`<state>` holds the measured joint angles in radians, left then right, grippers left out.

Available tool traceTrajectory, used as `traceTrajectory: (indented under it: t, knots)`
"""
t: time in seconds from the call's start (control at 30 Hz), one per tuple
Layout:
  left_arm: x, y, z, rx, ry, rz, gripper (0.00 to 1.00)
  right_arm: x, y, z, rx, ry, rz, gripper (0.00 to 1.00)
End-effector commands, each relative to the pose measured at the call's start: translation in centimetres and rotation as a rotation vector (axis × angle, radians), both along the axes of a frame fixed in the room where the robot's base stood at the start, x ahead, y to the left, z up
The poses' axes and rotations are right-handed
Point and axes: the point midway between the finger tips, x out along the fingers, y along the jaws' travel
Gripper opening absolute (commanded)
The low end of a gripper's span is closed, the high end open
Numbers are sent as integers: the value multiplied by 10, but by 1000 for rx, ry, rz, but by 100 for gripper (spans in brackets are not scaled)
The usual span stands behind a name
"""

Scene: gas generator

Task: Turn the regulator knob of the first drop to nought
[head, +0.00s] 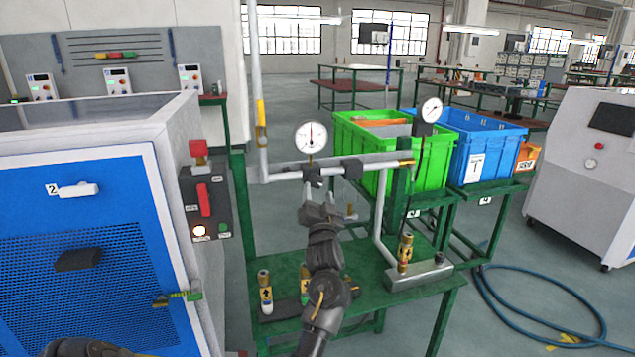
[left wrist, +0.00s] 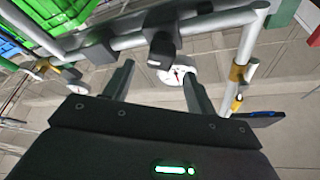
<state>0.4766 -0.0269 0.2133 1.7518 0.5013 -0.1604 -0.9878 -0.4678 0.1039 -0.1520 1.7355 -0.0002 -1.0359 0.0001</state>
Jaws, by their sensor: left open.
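The first drop's regulator (head: 313,174) is a dark fitting on the grey pipe, under a round white gauge (head: 311,137). In the left wrist view a black knob-like cylinder (left wrist: 163,50) stands out from the pipe, with the gauge (left wrist: 181,75) beyond it. My left gripper (head: 321,203) is just below the regulator and partly hides it. In the left wrist view its two fingers (left wrist: 159,70) are apart, with the black cylinder near the gap at their tips. I cannot tell whether they touch it. My right gripper is not in view.
The green crate (head: 369,190) and blue crate (head: 508,139) are behind. A blue cabinet (head: 75,210) is at left.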

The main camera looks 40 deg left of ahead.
Motion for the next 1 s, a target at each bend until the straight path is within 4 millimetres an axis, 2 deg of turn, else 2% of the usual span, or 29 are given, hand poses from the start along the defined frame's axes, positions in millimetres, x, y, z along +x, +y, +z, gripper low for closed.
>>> traceTrajectory:
  t: [0.1,0.3,0.73,1.0]
  knots:
    - [15,15,8,1,-1,2,56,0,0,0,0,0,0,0]
    - [33,33,17,-1,0,1,56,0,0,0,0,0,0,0]
    - [40,39,20,-1,-1,0,56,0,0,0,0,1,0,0]
    - [40,39,19,-1,0,0,22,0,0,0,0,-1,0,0]
